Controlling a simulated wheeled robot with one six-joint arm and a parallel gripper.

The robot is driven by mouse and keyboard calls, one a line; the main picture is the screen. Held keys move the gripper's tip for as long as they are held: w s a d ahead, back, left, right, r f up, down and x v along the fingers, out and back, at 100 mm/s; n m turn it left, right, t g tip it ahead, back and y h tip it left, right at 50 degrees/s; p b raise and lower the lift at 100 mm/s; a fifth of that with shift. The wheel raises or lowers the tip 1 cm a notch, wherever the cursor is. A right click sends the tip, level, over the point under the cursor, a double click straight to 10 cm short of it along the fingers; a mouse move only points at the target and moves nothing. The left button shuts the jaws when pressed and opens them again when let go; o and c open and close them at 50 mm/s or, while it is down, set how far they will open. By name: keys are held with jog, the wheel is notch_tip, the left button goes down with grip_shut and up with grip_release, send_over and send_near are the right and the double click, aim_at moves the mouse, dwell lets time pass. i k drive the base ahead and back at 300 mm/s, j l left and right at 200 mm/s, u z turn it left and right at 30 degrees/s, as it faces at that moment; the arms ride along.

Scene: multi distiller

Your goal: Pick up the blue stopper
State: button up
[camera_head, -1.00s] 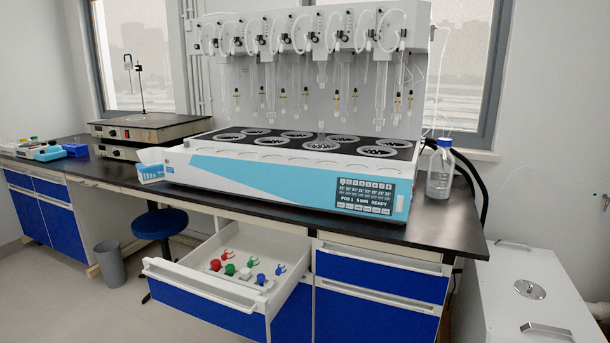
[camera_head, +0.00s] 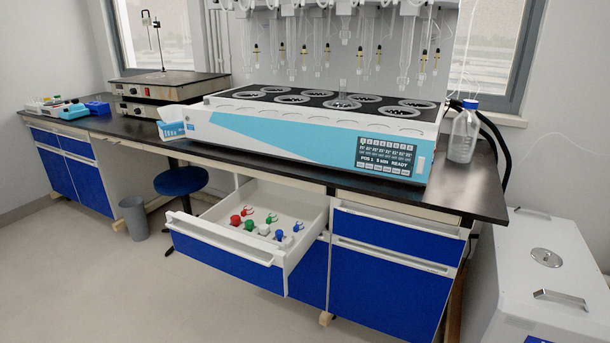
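The open drawer (camera_head: 222,249) under the bench holds a row of small coloured pieces. A blue stopper (camera_head: 279,235) sits toward the drawer's right front part, beside small white pieces. A blue clip-like piece (camera_head: 298,227) lies just behind and to the right of it. A red stopper (camera_head: 235,220) and a green stopper (camera_head: 249,225) stand to its left. The pieces are small in the picture, so fine detail is hard to tell. My gripper is not in view.
The distiller (camera_head: 305,140) stands on the dark bench top (camera_head: 470,190) above the drawer. A bottle with a blue cap (camera_head: 463,138) is at the bench's right end. A blue stool (camera_head: 180,181) and a grey bin (camera_head: 133,217) stand left. The floor in front is clear.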

aim_at(280, 234)
jog(key=i+j+u, duration=0.25)
jog(key=i+u, duration=0.2)
jog(key=i, duration=0.3)
jog(key=i+u, duration=0.45)
jog(key=i, duration=0.35)
